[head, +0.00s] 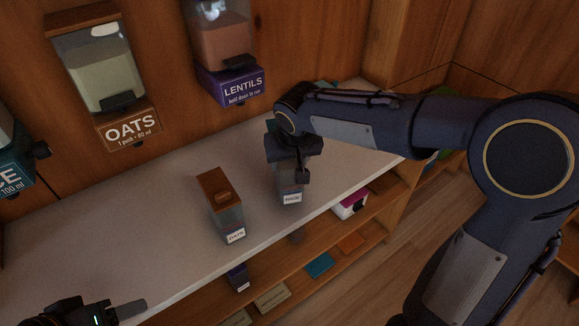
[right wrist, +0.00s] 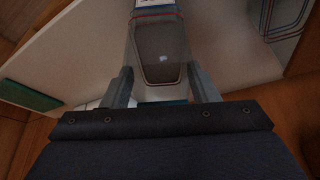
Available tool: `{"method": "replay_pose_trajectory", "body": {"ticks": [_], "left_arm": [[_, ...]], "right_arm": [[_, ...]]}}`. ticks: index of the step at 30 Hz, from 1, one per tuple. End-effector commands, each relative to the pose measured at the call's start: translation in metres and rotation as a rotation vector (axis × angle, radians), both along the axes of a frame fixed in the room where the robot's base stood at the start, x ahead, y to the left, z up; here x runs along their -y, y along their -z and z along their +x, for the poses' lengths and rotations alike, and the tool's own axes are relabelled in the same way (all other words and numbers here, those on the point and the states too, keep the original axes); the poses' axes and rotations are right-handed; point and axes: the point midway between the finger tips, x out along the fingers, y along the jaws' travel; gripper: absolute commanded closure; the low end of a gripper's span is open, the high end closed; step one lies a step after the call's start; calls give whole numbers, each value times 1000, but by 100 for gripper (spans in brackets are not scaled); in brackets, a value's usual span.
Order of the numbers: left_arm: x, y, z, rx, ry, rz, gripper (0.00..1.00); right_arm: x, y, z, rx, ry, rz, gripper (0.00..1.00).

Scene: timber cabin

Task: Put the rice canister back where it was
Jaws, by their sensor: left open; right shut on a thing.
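The rice canister (head: 291,187), a clear box with a white label that seems to read RICE, is upright at the front part of the pale counter (head: 165,240). My right gripper (head: 289,168) is shut on it from above and hides its top. I cannot tell whether its base touches the counter. In the right wrist view the canister (right wrist: 160,45) sits between the two fingers (right wrist: 161,88). My left gripper (head: 128,310) is open and empty at the lower left corner, apart from the canisters.
A brown-lidded canister (head: 222,205) stands left of the rice canister. OATS (head: 110,80) and LENTILS (head: 225,50) dispensers hang on the timber wall, with a teal one (head: 14,160) at the left edge. Lower shelves (head: 285,262) hold small boxes. The counter's left part is clear.

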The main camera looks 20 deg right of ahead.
Motion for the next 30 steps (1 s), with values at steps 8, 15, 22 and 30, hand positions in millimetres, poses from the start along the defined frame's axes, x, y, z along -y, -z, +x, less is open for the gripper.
{"method": "replay_pose_trajectory", "body": {"ticks": [8,15,22,30], "left_arm": [[0,1,0,0,0,0,44],[0,1,0,0,0,0,44],[0,4,0,0,0,0,44],[0,4,0,0,0,0,44]], "right_arm": [[-1,24,-1,1,-2,1,100],[-1,25,-1,2,-2,1,100],[-1,28,-1,-2,-1,1,36],[-1,28,-1,-2,-2,0,24]]}}
